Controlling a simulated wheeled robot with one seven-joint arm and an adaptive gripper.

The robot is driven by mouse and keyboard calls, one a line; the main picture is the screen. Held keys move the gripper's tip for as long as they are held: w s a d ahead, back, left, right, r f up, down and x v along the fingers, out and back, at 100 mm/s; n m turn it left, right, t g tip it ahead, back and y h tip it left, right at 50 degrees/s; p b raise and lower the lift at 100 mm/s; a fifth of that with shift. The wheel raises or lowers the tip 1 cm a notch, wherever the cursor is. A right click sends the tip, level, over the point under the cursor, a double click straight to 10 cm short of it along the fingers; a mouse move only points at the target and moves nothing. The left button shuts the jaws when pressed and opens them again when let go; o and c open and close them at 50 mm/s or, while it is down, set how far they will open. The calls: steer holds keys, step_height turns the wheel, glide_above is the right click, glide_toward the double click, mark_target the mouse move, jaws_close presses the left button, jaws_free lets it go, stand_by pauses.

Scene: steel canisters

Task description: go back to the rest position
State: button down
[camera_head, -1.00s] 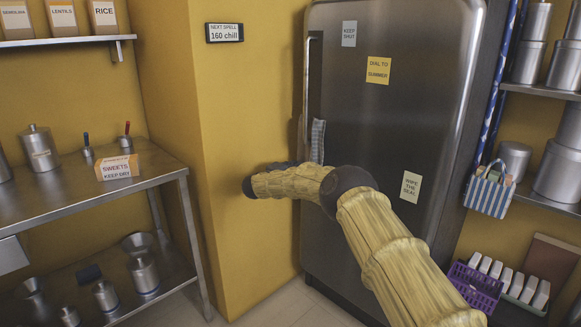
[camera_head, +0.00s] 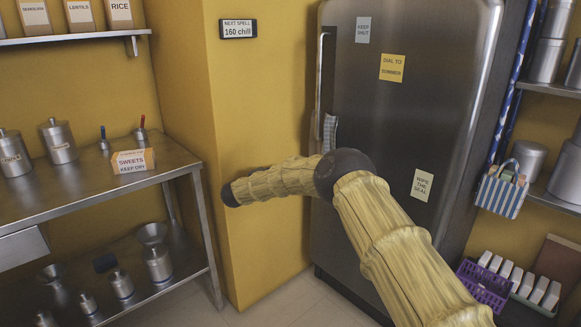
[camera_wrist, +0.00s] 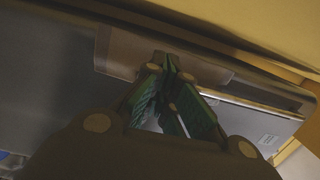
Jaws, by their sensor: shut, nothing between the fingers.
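My arm reaches from the lower right, bends at a dark joint and ends in front of the yellow wall corner (camera_head: 240,120), left of the steel fridge (camera_head: 410,130). My gripper itself is not visible in the head view. In the wrist view my gripper (camera_wrist: 166,72) shows green-padded fingers with their tips together and nothing between them. Behind them are a long dark bar, a tan patch and a grey panel, which I cannot identify surely.
A steel bench (camera_head: 100,195) with canisters and a sweets box (camera_head: 133,161) stands at the left. The fridge has a handle with a striped cloth (camera_head: 330,133). Right shelves hold canisters and a striped bag (camera_head: 501,191); a purple basket (camera_head: 484,286) is below.

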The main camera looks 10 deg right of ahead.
steer(key=s+a+f+n+t+y, duration=0.15)
steer(key=s+f+n+y, duration=0.5)
steer(key=f, duration=0.65)
steer(key=s+a+f+n+t+y, duration=0.1)
steer(key=s+a+f+n+y, duration=0.2)
steer(key=s+f+n, duration=0.8)
steer(key=s+d+f+n+g+y, duration=0.2)
steer(key=s+d+f+n+g, duration=0.1)
steer(key=s+f, duration=0.8)
steer(key=s+d+f+n+g+y, duration=0.3)
steer(key=s+f, duration=0.4)
steer(key=s, duration=0.8)
steer(key=s+d+r+n+g, duration=0.1)
steer(key=s+d+g, duration=0.2)
steer(key=s, duration=0.8)
steer(key=s+d+n+g, duration=0.2)
steer(key=s+d, duration=0.1)
steer(key=s, duration=0.8)
steer(key=s+d+r+n+g, duration=0.1)
steer(key=s+d+g, duration=0.2)
steer(key=s, duration=0.8)
step_height(320, 180, up, 22)
steer(key=p, duration=2.2)
steer(key=shift+s+r+h+p, duration=0.25)
steer(key=shift+s+h+p, duration=0.05)
steer(key=shift+s+h, duration=0.1)
